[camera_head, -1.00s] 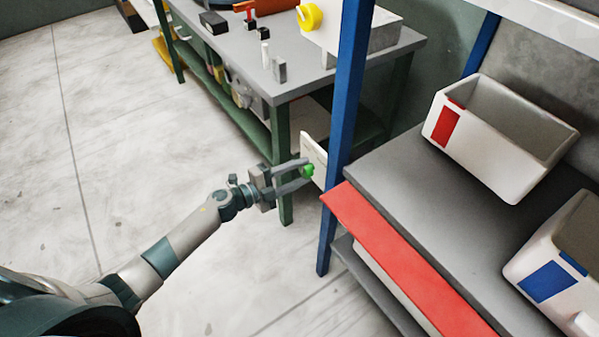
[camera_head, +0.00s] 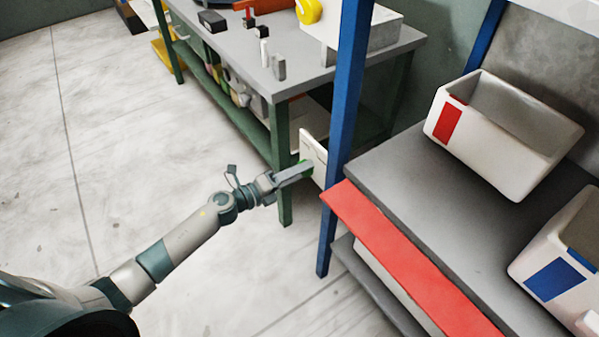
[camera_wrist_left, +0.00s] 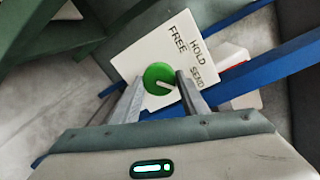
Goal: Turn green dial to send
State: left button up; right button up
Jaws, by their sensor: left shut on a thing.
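The green dial (camera_wrist_left: 158,74) sits on a white panel (camera_wrist_left: 130,58) marked FREE, HOLD and SEND. In the left wrist view its pale pointer mark points to the lower right, on the SEND side and a little below that word. My left gripper (camera_wrist_left: 159,80) has a finger on either side of the dial and is shut on it. In the head view the left gripper (camera_head: 306,168) reaches the white panel (camera_head: 314,154) by the blue post. Its fingers, seen nearly edge-on, hide most of the dial there. My right gripper is not in view.
A blue post (camera_head: 346,110) stands just right of the panel. A grey shelf (camera_head: 400,185) with a red front edge (camera_head: 405,260) and white bins (camera_head: 500,140) is at right. A green-legged workbench (camera_head: 235,70) stands behind. The floor at left is clear.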

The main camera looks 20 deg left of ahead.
pick_arm(q)
jog(key=shift+s+f, duration=0.15)
jog(key=shift+f, duration=0.1)
jog(key=o, duration=1)
jog(key=shift+r, duration=0.1)
jog(key=shift+b+v, duration=0.9)
jog(key=shift+v, duration=7.75)
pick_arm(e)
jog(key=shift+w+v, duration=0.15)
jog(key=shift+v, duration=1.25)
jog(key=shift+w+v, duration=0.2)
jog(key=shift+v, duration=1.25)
pick_arm(q)
jog(key=shift+a, duration=0.1)
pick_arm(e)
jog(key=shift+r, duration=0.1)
